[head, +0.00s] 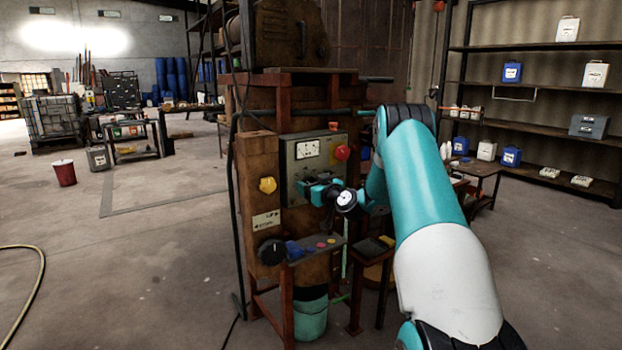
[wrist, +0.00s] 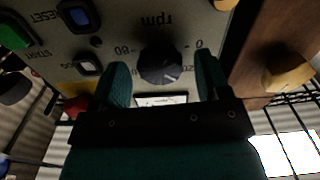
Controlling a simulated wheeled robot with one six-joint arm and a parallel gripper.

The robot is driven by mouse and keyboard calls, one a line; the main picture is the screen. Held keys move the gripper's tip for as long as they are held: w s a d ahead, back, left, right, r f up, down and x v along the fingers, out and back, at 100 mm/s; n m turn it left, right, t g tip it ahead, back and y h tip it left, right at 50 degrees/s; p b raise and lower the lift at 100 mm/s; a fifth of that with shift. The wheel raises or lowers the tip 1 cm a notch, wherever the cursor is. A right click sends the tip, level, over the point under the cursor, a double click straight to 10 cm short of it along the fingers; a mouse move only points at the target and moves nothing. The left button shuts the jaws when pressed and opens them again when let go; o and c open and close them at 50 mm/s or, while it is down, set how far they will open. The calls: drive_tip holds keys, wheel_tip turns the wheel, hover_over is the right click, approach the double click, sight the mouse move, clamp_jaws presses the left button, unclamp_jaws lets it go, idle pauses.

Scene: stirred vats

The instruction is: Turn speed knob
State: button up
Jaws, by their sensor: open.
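The speed knob (wrist: 160,65) is a dark round knob on a grey panel with an upside-down "rpm" label and scale marks in the wrist view. My gripper (wrist: 162,72) is open, with one teal finger on each side of the knob. A gap shows between each finger and the knob; whether the tips reach its depth I cannot tell. In the head view my gripper (head: 318,191) is in front of the control panel (head: 289,161) on the vat stand, and the knob is hidden behind it.
In the head view a red knob (head: 342,152) and a black dial (head: 271,252) are close by.

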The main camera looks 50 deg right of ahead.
drive_tip(key=shift+w+d, duration=0.1)
drive_tip(key=shift+w, duration=0.3)
drive_tip(key=c, duration=0.9)
drive_tip(key=shift+c, duration=0.2)
drive_tip(key=shift+f, duration=0.1)
drive_tip(key=m+b, duration=0.4)
drive_tip(key=m, duration=0.5)
drive_tip(key=shift+m+b, duration=0.4)
